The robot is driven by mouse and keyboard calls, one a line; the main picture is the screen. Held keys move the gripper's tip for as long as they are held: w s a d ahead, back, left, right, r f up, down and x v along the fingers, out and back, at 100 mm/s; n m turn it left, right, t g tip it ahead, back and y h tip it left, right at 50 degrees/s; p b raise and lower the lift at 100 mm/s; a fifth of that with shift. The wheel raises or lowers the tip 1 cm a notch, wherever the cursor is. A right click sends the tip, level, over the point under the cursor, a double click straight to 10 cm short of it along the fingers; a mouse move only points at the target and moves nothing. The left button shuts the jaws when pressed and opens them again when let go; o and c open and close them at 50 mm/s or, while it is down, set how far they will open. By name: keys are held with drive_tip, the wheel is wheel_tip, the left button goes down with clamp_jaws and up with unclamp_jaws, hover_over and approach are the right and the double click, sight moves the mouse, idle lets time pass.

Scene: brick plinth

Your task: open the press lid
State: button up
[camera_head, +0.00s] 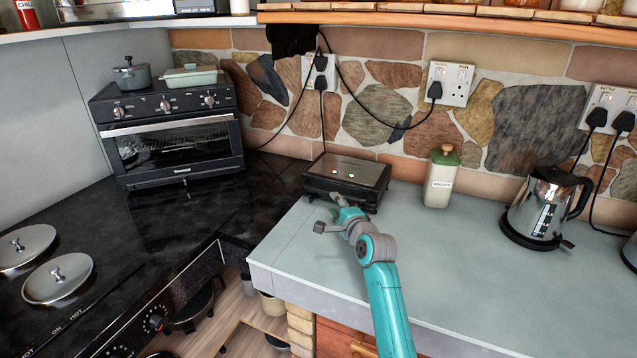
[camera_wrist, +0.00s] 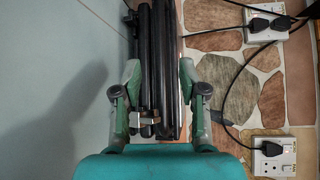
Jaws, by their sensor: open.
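My gripper (camera_head: 338,203) is at the press's front edge, and my arm hides part of that front. In the wrist view my gripper (camera_wrist: 160,66) is open, with one finger on each side of the black press (camera_wrist: 160,40). A small metal clasp or handle part (camera_wrist: 146,118) shows between the fingers. I cannot tell whether the fingers touch the press.
A green-lidded canister (camera_head: 441,180) stands right of the press, and a kettle (camera_head: 540,208) further right. An oven (camera_head: 175,135) stands at left on the black counter. Cables hang from wall sockets (camera_head: 320,72) behind the press. The worktop's front is clear.

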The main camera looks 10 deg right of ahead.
sight(324, 192)
drive_tip(key=shift+x, duration=5.4)
clamp_jaws()
